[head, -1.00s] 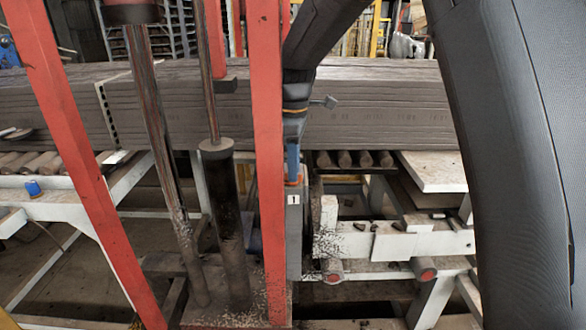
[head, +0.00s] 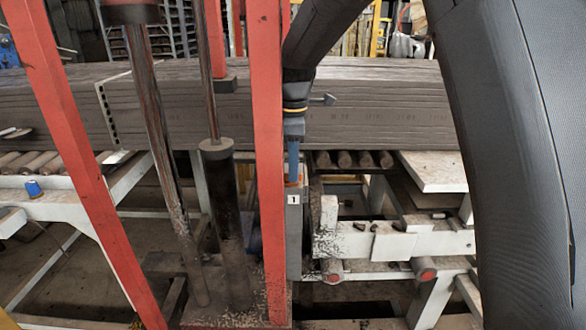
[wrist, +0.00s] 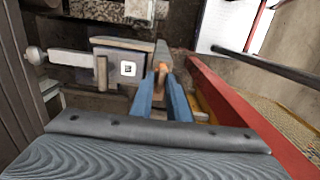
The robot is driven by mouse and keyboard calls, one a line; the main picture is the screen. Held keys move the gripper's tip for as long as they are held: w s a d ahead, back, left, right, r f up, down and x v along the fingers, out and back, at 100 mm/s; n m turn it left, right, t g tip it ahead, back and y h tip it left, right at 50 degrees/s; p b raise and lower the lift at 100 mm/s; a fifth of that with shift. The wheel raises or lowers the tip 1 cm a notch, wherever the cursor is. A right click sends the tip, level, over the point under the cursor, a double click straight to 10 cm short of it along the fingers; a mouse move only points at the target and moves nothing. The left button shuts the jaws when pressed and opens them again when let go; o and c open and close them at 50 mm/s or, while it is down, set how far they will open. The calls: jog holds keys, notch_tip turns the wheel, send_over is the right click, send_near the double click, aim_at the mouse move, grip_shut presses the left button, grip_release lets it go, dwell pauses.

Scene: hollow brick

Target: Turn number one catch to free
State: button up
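A grey upright box with a white label reading 1 (head: 293,199) stands just right of the red post in the head view. Its labelled face (wrist: 128,68) also shows in the wrist view. A small orange-brown catch lever (wrist: 162,70) shows between the tips of my blue gripper fingers in the wrist view. My gripper (head: 292,178) points down onto the top of the labelled box. The two fingers (wrist: 162,82) stand a little apart around the lever; whether they press on it I cannot tell. The lever's lower part is hidden.
A red post (head: 268,150) stands close left of my gripper, and a red beam (wrist: 222,100) runs close on the right in the wrist view. A long stack of grey boards (head: 390,105) lies behind. A white frame with rollers (head: 400,240) is to the right.

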jog(key=shift+o, duration=1.2)
jog(key=shift+r+b, duration=1.3)
jog(key=shift+r, duration=2.6)
